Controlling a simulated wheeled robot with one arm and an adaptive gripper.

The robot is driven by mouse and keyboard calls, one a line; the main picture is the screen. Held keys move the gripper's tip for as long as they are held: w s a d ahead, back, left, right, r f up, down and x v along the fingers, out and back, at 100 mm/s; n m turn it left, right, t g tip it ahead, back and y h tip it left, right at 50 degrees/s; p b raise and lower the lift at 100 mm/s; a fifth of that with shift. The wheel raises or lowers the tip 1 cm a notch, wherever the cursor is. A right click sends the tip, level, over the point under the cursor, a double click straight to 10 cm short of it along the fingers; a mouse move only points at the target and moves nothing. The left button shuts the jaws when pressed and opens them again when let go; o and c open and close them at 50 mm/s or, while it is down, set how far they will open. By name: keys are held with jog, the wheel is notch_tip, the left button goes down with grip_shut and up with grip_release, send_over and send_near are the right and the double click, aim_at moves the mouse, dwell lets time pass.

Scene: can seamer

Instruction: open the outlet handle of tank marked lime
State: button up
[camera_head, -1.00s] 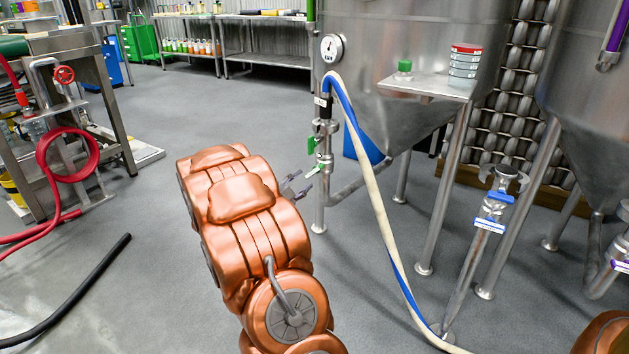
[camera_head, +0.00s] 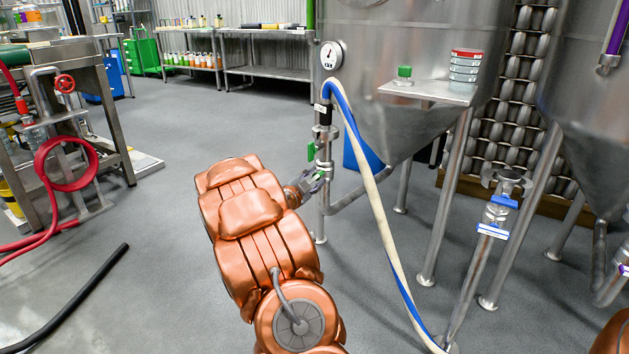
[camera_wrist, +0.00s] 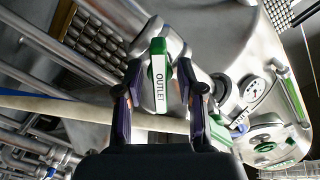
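The tank with green-marked valves (camera_head: 385,95) stands right of centre in the head view; I cannot read a lime mark on it. Its lower green handle carries a white label reading OUTLET (camera_wrist: 160,82) in the wrist view, with its green end (camera_wrist: 158,46) above. My gripper (camera_head: 318,182) is at this lower valve in the head view and covers most of that handle. In the wrist view my gripper (camera_wrist: 160,72) is open, with one finger on each side of the handle. Whether either finger touches it is not clear.
Another green handle (camera_head: 311,151) sits just above on the same pipe. A blue-and-white hose (camera_head: 372,185) hangs right of the valve. A shelf (camera_head: 430,92) on the tank holds a green-capped jar and stacked dishes.

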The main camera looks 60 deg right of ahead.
grip_shut()
dwell(0.3)
jog(key=shift+r+n+p, duration=0.1)
jog(key=shift+n+p, duration=0.2)
jog(key=shift+p, duration=0.65)
jog(key=shift+r+n+p, duration=0.15)
jog(key=shift+n+p, duration=0.35)
jog(key=shift+p, duration=0.65)
jog(key=n+p, duration=0.1)
jog(key=p, duration=0.3)
jog(key=shift+n, duration=0.4)
jog(key=n+p, duration=0.4)
jog(key=p, duration=0.4)
jog(key=n+p, duration=0.1)
jog(key=p, duration=0.1)
jog(key=shift+p, duration=0.35)
jog(key=shift+f+n, duration=0.2)
jog(key=shift+n, duration=0.2)
